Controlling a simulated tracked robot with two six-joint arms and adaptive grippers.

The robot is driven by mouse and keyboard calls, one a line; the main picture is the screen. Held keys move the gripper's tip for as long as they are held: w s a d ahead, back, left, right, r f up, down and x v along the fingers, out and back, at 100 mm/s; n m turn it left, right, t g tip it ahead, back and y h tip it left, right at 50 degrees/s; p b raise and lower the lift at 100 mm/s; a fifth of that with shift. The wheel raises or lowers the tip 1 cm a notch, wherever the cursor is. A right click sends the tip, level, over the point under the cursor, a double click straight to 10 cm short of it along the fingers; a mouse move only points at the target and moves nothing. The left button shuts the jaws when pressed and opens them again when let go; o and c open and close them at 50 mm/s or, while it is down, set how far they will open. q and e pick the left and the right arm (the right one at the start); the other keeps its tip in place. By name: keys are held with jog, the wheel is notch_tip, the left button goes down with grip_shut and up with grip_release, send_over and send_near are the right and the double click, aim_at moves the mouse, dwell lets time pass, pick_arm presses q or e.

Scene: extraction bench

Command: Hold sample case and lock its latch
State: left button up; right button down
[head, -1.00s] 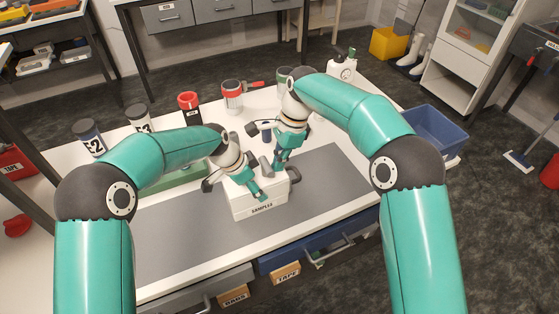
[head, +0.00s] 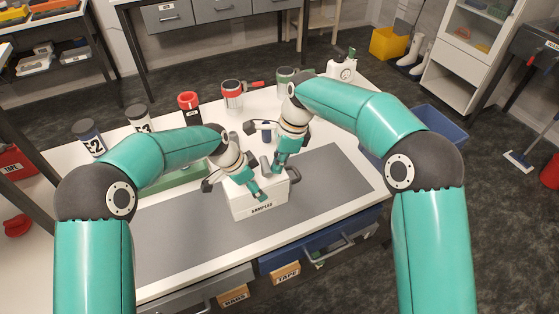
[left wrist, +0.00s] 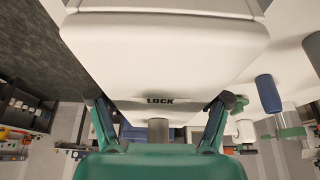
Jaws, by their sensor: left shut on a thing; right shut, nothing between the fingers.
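The white sample case (head: 258,209), labelled SAMPLES on its front, stands on the grey mat. My left gripper (head: 246,182) is shut on the case from its left and top side. In the left wrist view the pale case (left wrist: 165,52) fills the upper middle, with the word LOCK by its edge between my left fingers (left wrist: 162,104). My right gripper (head: 280,160) is shut and empty, close to the case's back right top edge. I cannot tell whether it touches. A dark part (head: 294,175) shows at the case's right end. The latch's state cannot be made out.
The grey mat (head: 335,180) is clear right of the case. Along the back stand lidded jars, a red-topped container (head: 189,101), a red-banded jar (head: 232,95) and a white bottle (head: 341,68). A green tray (head: 183,177) lies left of the case. A blue bin (head: 440,128) is beyond the right edge.

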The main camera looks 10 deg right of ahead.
aim_at(265, 173)
jog(key=m, duration=0.2)
jog(key=shift+s+a+m+t, duration=0.3)
jog(key=shift+s+a, duration=0.05)
jog(key=shift+s, duration=0.05)
jog(key=m, duration=0.1)
jog(key=a+m, duration=0.1)
jog(key=m, duration=0.1)
jog(key=shift+s+t, duration=0.3)
jog(key=shift+t, duration=0.1)
jog(key=shift+s+a, duration=0.15)
jog(key=shift+a, duration=0.45)
pick_arm(q)
jog(key=shift+d, duration=0.1)
pick_arm(e)
jog(key=shift+a, duration=0.15)
pick_arm(q)
jog(key=shift+s+d, duration=0.1)
pick_arm(e)
jog(key=shift+a, duration=0.1)
pick_arm(q)
jog(key=shift+f, duration=0.1)
